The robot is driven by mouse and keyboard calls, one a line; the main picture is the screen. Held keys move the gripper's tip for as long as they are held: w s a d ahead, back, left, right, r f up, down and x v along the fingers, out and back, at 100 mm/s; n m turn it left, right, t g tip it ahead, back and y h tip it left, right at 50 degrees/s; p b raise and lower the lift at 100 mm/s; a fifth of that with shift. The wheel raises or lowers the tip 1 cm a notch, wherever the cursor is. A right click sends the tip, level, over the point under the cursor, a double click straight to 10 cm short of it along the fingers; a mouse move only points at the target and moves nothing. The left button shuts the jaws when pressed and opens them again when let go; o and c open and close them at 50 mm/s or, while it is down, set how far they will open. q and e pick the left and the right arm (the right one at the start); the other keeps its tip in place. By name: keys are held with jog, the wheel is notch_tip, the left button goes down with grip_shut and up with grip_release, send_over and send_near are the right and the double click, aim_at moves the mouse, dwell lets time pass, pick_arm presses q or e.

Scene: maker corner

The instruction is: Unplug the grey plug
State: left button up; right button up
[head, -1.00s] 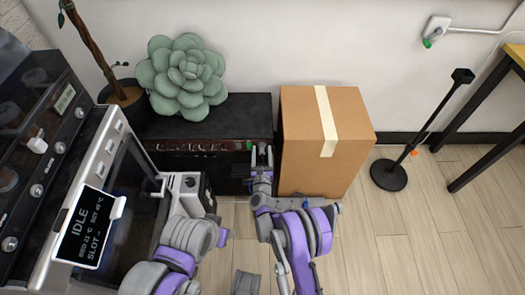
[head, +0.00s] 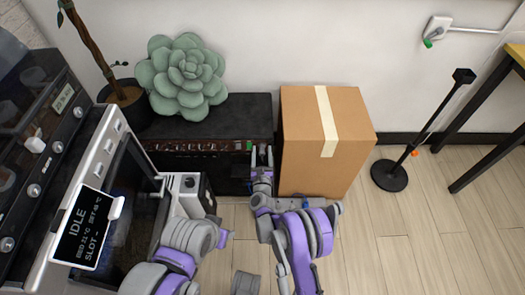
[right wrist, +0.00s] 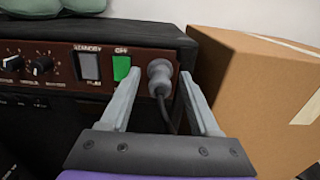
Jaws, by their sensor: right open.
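The grey plug (right wrist: 160,74) sits in the right end of the brown-red front panel of a black amplifier (head: 215,183), with a dark cable hanging from it. My right gripper (right wrist: 159,88) is open, with one finger on each side of the plug in the right wrist view. I cannot tell whether either finger touches it. In the head view my right gripper (head: 262,155) is at the amplifier's right front, and the plug cannot be made out there. My left arm is at the lower left of the head view, but its fingers do not show.
A green switch (right wrist: 121,67) is just left of the plug. A cardboard box (head: 310,165) stands close on the right. A succulent (head: 182,75) is on top of the amplifier. A machine with a display (head: 88,228) stands at the left.

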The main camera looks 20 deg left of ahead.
aim_at(262, 155)
dwell(0.6)
jog(key=shift+c, duration=0.3)
grip_shut()
jog(key=shift+s, duration=0.1)
dwell(1.2)
jog(key=shift+b+v, duration=0.45)
jog(key=shift+v, duration=2.5)
